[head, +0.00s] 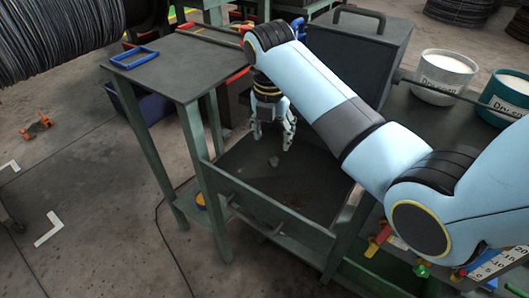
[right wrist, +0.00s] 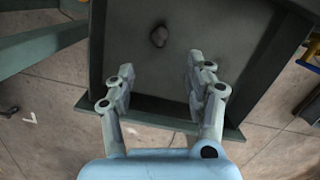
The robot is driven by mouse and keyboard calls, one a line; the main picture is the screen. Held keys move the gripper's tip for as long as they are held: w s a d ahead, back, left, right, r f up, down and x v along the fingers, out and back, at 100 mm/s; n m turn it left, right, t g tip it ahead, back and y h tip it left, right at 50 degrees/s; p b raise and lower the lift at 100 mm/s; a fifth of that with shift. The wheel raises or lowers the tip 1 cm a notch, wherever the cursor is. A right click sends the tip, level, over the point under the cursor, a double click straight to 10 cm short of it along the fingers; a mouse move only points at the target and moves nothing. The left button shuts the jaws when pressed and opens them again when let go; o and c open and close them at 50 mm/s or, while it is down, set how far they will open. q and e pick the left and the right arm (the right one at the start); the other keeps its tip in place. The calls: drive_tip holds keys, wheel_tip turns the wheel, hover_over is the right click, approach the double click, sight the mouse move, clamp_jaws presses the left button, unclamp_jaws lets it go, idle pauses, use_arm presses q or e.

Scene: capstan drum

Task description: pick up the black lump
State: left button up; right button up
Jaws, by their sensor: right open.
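The black lump (right wrist: 158,36) is a small, dark, rough piece lying on the dark floor of a low tray (right wrist: 235,50). In the head view the lump (head: 273,161) shows just below my right gripper. My right gripper (head: 273,143) points down over the tray (head: 290,190), open and empty. In the right wrist view the two fingers of my right gripper (right wrist: 158,72) are spread apart. The lump lies beyond their tips, roughly between their lines, and the fingers are not touching it. My left gripper is not in view.
A green-grey table (head: 180,65) with a blue frame (head: 134,58) stands left of the tray. A dark box with a handle (head: 360,50) stands behind. White (head: 443,75) and teal (head: 506,98) tubs stand at right. A green rail (head: 270,215) edges the tray's front.

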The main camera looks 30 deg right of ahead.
sight(274, 160)
drive_tip(key=f, duration=0.3)
drive_tip(key=d+f, duration=0.1)
drive_tip(key=f, duration=0.2)
drive_tip(key=w+f, duration=0.1)
drive_tip(key=f, duration=0.3)
drive_tip(key=shift+d+b, duration=0.2)
drive_tip(key=shift+b, duration=0.1)
drive_tip(key=c, duration=0.8)
